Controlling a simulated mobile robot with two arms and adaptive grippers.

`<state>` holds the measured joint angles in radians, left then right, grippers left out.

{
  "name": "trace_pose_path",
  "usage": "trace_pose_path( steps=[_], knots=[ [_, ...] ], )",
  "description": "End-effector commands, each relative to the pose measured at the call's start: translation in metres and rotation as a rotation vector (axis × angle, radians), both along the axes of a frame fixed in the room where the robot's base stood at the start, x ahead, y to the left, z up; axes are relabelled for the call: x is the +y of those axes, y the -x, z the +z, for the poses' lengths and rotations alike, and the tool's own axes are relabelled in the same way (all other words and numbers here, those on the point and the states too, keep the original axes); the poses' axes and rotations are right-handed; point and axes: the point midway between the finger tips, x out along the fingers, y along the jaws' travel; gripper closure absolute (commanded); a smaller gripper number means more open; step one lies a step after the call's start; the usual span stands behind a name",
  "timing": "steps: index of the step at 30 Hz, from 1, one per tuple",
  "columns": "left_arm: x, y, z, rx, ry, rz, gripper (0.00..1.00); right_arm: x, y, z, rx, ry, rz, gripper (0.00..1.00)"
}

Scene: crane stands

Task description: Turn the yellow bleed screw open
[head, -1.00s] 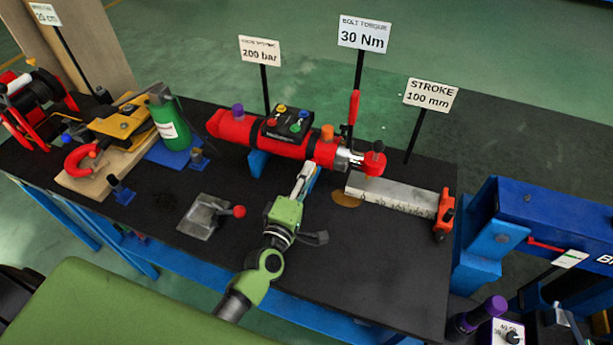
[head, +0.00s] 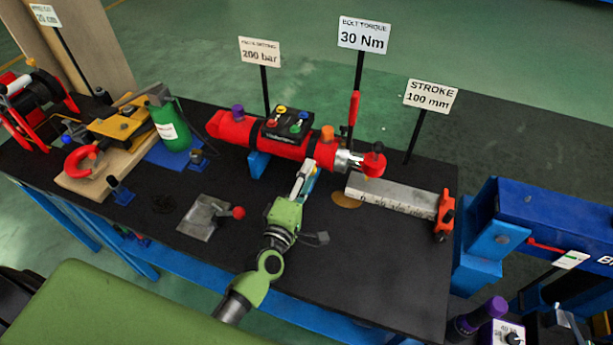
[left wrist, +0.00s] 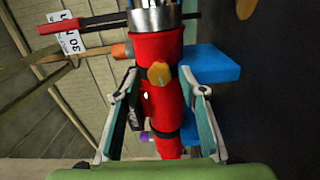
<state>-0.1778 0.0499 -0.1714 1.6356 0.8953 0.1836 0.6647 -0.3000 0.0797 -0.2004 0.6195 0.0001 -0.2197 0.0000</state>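The yellow bleed screw (left wrist: 158,74) sits on the side of the red cylinder (left wrist: 158,47) in the left wrist view. My left gripper (left wrist: 160,80) is open, with one finger on each side of the screw and a visible gap to it. In the head view my left gripper (head: 306,172) is at the near side of the red cylinder (head: 240,133), close to its rod end. The screw cannot be made out there, and the gripper is in front of that part. My right gripper is not in view.
A black box with coloured knobs (head: 288,123) sits on the cylinder. A steel ruler block (head: 392,194) lies to the right, with an orange clamp (head: 445,215). The near right black bench top (head: 370,265) is clear.

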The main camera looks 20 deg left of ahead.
Motion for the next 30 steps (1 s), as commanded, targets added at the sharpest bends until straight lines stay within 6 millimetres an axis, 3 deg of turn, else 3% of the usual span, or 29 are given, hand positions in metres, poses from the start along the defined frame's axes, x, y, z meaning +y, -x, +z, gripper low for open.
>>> trace_pose_path(
  steps=[5, 18, 24, 30],
  knots=[
    [0.001, 0.013, -0.001, 0.002, -0.001, 0.0, 0.62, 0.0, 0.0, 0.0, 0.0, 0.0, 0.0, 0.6],
    [0.004, 0.1, -0.001, 0.003, -0.002, -0.001, 0.62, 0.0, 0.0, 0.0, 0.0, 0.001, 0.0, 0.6],
    [0.004, 0.118, 0.0, 0.001, -0.001, -0.001, 0.62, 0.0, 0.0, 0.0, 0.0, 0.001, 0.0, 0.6],
    [0.004, 0.12, 0.0, 0.0, 0.0, -0.001, 0.62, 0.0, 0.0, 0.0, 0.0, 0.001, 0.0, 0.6]
  ],
)
